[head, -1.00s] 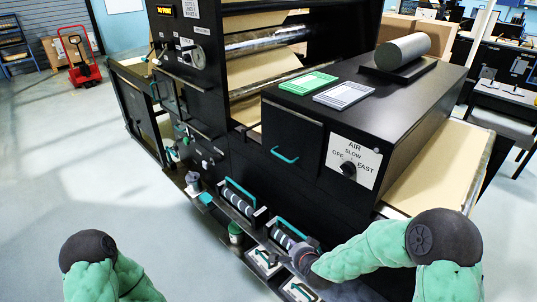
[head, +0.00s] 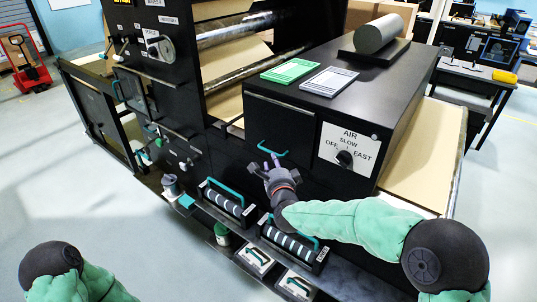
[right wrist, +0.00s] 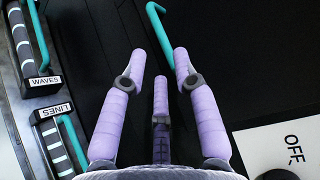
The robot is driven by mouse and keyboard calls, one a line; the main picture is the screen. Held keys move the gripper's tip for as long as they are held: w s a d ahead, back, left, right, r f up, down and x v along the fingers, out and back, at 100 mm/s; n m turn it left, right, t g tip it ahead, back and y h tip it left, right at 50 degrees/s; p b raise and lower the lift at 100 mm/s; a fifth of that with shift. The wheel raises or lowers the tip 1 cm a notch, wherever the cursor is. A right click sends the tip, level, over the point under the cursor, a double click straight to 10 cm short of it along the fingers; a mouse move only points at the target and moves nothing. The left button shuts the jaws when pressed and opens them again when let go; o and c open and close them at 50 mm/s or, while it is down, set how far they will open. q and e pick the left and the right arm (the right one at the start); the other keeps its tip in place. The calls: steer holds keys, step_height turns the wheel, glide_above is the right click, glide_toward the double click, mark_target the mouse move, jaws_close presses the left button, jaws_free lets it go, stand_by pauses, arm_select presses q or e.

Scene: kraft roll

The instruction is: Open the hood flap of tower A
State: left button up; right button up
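A black box-shaped hood has a front flap (head: 281,127) with a teal bar handle (head: 272,151) low on its face; the flap looks closed. I cannot read a tower A label on it. My right gripper (head: 271,166) is just below and in front of this handle, fingers pointing at it. In the right wrist view, its lilac fingers (right wrist: 159,62) are spread apart with nothing between them, and the handle (right wrist: 160,32) lies just beyond the fingertips, nearer the right one. I cannot tell whether they touch. My left gripper is out of view.
Beside the flap is an AIR dial panel (head: 348,151). Below, two striped rollers with teal handles, one here (head: 230,203), lie on a ledge. A grey cylinder (head: 379,33) and green card (head: 290,71) rest on the hood.

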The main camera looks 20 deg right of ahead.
mark_target(270, 151)
steer(key=w, duration=0.5)
steer(key=w+f+b, duration=0.1)
steer(key=w, duration=0.1)
steer(key=shift+w+d, duration=0.25)
steer(key=shift+d, duration=0.15)
jaws_close()
